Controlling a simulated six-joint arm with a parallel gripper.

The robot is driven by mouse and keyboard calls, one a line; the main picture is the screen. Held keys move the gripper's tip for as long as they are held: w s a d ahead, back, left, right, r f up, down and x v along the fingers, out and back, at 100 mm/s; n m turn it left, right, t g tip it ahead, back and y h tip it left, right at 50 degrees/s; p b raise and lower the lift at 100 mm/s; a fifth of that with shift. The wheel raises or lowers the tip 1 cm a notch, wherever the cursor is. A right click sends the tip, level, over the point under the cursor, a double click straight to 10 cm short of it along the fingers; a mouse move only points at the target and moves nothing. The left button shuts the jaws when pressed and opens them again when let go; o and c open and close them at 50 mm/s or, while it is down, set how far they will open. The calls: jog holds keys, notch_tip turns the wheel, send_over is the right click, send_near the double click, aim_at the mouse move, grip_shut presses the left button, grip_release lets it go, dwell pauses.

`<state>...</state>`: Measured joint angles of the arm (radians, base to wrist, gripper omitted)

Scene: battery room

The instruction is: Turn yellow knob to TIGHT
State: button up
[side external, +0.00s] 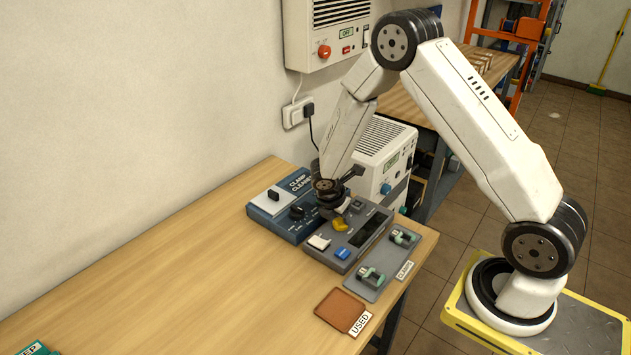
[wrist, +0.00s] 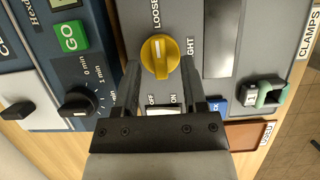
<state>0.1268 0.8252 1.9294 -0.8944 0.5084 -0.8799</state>
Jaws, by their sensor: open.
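The yellow knob (wrist: 160,57) sits on a grey panel (wrist: 191,14), with LOOSE printed above it to the left and the letters GHT showing to its right. Its white mark is at the top of the knob and points roughly up, towards LOOSE more than the right-hand label. In the wrist view my gripper (wrist: 159,72) is open, one finger on each side of the knob's lower part, with gaps visible; contact cannot be told. In the side view the yellow knob (side external: 340,224) is just below my gripper (side external: 338,207).
A white OFF/ON rocker switch (side external: 319,242) and blue button (side external: 342,253) are near the knob. The CLAMP CLEANER box (side external: 283,229) adjoins the panel. A grey tray with green clamps (side external: 371,277) and a brown USED tray (side external: 338,309) are nearby. The table's left is largely clear.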

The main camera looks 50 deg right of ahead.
jog(key=shift+d+f, duration=0.15)
jog(key=shift+f, duration=0.2)
grip_shut()
